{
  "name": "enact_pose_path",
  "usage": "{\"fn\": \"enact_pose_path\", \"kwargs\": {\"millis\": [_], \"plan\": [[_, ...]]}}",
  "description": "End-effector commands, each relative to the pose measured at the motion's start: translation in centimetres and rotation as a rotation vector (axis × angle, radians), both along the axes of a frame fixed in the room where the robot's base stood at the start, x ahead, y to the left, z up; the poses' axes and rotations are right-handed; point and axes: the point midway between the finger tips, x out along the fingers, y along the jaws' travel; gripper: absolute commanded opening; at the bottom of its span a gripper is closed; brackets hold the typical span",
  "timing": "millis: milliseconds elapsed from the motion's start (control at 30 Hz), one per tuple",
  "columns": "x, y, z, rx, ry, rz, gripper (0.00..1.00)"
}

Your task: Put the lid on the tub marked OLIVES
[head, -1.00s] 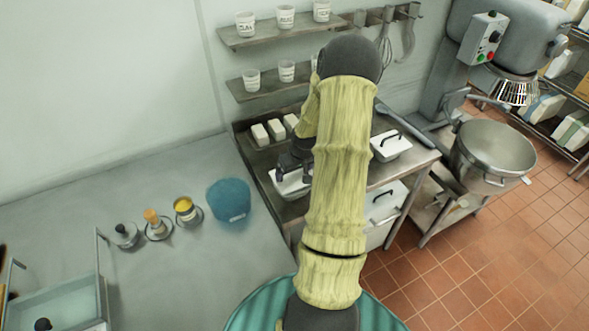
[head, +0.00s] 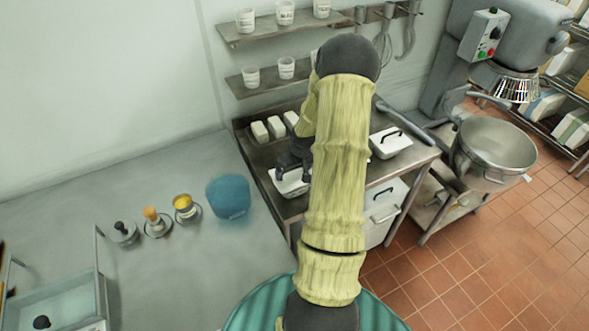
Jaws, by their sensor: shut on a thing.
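My gripper (head: 291,168) is dark and partly hidden by my own forearm. It is low over a white rectangular tub (head: 290,187) on the steel bench. It is shut, apparently on a lid's handle; the lid is hard to tell from the white tub below, and I cannot tell whether the two touch. A second white tub (head: 391,145) with a black-handled lid stands on the bench to the right of my arm. No OLIVES marking can be read on either tub.
Several white blocks (head: 259,132) stand at the back of the bench. A blue bowl (head: 228,197) and small pots sit on the left counter. Shelves with white cups (head: 286,68) hang behind. A mixer with a steel bowl (head: 496,143) stands right.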

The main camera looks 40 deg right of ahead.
Motion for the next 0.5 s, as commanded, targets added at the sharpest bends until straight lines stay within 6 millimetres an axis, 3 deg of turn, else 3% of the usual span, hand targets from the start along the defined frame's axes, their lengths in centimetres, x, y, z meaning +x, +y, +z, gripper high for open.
{"fn": "enact_pose_path", "kwargs": {"millis": [500], "plan": [[0.01, -0.01, -0.77, 0.000, -0.001, -0.001, 0.69]]}}
